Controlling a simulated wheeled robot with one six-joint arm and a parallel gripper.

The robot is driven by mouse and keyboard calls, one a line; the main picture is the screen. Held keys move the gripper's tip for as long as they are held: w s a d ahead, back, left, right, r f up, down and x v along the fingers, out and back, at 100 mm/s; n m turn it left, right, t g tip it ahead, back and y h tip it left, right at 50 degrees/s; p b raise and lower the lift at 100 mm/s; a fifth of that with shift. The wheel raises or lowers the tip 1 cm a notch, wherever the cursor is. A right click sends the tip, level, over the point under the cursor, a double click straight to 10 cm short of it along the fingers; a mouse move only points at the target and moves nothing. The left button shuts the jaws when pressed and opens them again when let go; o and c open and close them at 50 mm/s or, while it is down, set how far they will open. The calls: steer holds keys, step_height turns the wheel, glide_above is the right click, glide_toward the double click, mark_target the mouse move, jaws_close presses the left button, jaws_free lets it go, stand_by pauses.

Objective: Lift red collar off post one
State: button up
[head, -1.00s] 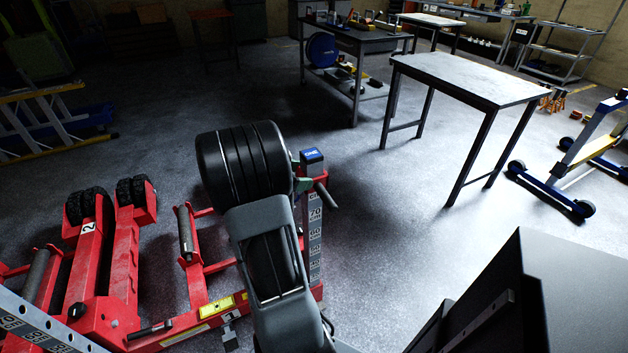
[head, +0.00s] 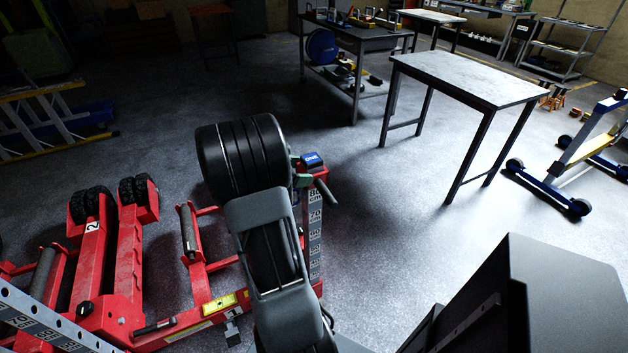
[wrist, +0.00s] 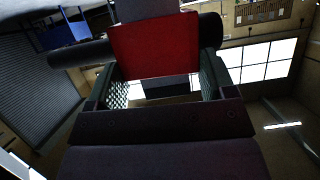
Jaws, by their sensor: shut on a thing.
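The red collar (head: 320,173) sits around the top part of a grey post (head: 315,222) marked with a number scale, just below the post's blue cap (head: 312,159). A dark rod sticks out from the collar's side. My gripper (head: 298,174) is at the collar, mostly hidden behind my own arm in the head view. In the wrist view the red collar (wrist: 153,48) fills the space between the two green-padded jaws of my gripper (wrist: 157,66). The jaws are shut on it.
Red jack frames (head: 100,280) with black wheels and rollers stand on the left. A second scaled post (head: 45,325) is at the lower left. A grey table (head: 470,78) stands at the right, with a blue-footed stand (head: 550,185) beyond. Floor between post and table is clear.

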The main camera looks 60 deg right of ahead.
step_height(320, 180, up, 10)
steer(key=p, duration=1.1)
steer(key=shift+r, duration=0.15)
stand_by(0.7)
steer(key=shift+r+p, duration=0.1)
steer(key=shift+p, duration=0.25)
step_height(320, 180, up, 5)
steer(key=p, duration=0.5)
steer(key=shift+p, duration=0.3)
